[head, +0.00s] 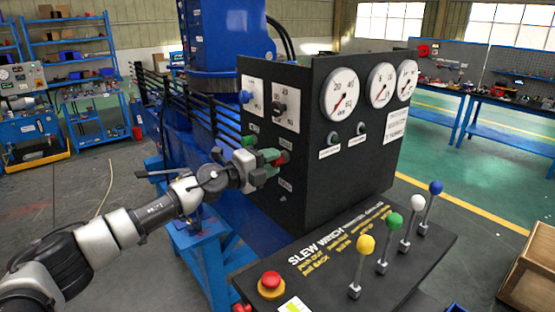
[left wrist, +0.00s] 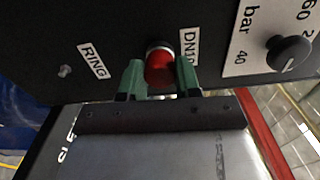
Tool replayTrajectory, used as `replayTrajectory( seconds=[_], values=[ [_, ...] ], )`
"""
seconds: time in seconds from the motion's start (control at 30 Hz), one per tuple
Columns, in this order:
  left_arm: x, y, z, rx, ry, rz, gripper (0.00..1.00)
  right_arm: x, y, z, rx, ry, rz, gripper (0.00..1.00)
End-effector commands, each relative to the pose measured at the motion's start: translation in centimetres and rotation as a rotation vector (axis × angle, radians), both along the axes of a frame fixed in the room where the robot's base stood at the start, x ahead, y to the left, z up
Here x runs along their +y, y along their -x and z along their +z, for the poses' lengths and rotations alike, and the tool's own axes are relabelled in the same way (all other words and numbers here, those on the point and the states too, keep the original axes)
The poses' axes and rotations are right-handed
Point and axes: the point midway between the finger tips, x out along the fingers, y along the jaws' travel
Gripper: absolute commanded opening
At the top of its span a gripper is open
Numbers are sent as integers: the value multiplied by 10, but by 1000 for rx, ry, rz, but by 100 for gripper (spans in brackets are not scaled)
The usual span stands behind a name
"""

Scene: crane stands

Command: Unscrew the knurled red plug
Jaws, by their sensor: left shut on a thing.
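The red plug (left wrist: 159,68) sits on the dark panel face in the left wrist view, beside a label reading "DN1" with the rest hidden. In the head view a bit of the red plug (head: 283,157) shows past my left gripper (head: 268,163). My left gripper, seen in the left wrist view (left wrist: 160,80) with its green fingers, is shut on the plug, one finger at each side. The plug's knurling is too small to make out. My right gripper is in neither view.
The black panel (head: 309,190) carries gauges (head: 342,94) and knobs (head: 279,107). Below it, the slew winch console (head: 330,262) has upright levers with coloured balls (head: 366,243) and a red button (head: 271,280). A wooden crate (head: 530,270) stands at right.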

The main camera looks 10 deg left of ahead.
Motion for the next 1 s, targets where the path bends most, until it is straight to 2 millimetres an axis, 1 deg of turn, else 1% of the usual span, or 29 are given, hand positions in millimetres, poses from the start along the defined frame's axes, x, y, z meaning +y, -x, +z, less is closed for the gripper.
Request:
replayTrajectory(
  seconds=[0.1, 0.2, 0.5, 0.57, 0.7, 0.8, 1.0],
  values=[
    [0, 1, -3, 125, 149, -1, 0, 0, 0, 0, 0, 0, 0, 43],
    [0, 1, -3, 180, 220, -1, 0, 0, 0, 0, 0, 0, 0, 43],
    [0, 1, -4, 196, 239, -1, 0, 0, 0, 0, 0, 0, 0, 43],
    [0, 1, -4, 230, 281, -1, 0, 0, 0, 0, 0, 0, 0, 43],
    [0, 1, -3, 368, 460, 0, 0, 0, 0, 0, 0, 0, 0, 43],
    [0, 1, -4, 440, 553, 1, 0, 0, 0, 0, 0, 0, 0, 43],
    [0, 1, -4, 467, 587, 1, 0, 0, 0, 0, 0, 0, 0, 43]
  ],
)
